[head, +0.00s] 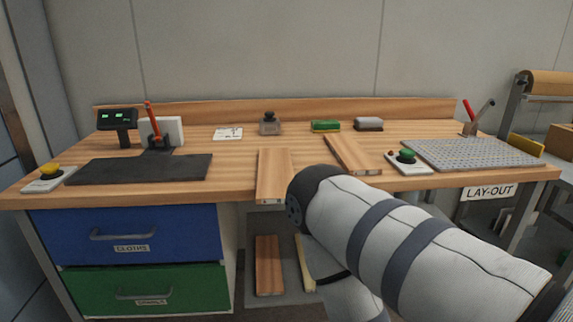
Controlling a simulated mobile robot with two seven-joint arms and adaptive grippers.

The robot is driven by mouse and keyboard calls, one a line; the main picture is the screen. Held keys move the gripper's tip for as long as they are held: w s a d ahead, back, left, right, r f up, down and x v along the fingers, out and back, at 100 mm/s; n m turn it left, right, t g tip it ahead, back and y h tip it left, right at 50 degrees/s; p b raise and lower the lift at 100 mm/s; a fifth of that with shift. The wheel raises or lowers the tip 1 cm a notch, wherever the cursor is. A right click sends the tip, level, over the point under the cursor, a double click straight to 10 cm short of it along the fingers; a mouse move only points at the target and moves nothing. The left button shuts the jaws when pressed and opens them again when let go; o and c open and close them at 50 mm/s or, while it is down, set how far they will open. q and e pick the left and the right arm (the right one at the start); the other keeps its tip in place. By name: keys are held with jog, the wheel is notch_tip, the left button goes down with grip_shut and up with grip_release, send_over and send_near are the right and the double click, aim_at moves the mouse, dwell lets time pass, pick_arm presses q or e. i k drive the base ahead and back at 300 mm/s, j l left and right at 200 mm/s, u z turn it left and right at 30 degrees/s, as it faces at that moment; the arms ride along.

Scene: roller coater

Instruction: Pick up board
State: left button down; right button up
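A wooden board (273,173) lies on the workbench (232,166), its near end at the front edge. A second, narrower wooden board (350,153) lies at a slant to its right, its near end close to my arm. Below the bench, a reddish-brown board (268,264) and a thin pale piece (304,262) stand or lie on a low shelf; I cannot tell which. My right arm comes in from the lower right, and its elbow covers part of the bench's front edge. Neither of my grippers shows.
A dark mat (138,169) lies on the left of the bench, with a yellow button box (48,177) beside it. A perforated grey plate (474,153) and a green button box (408,161) are on the right. Blue (140,236) and green (145,291) drawers are shut below left.

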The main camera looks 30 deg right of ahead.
aim_at(275, 173)
jog(key=i+j+z, duration=0.5)
jog(key=j+z, duration=0.25)
jog(key=j, duration=0.2)
jog(key=i+j+z, duration=0.25)
jog(key=j, duration=0.15)
jog(key=k, duration=0.1)
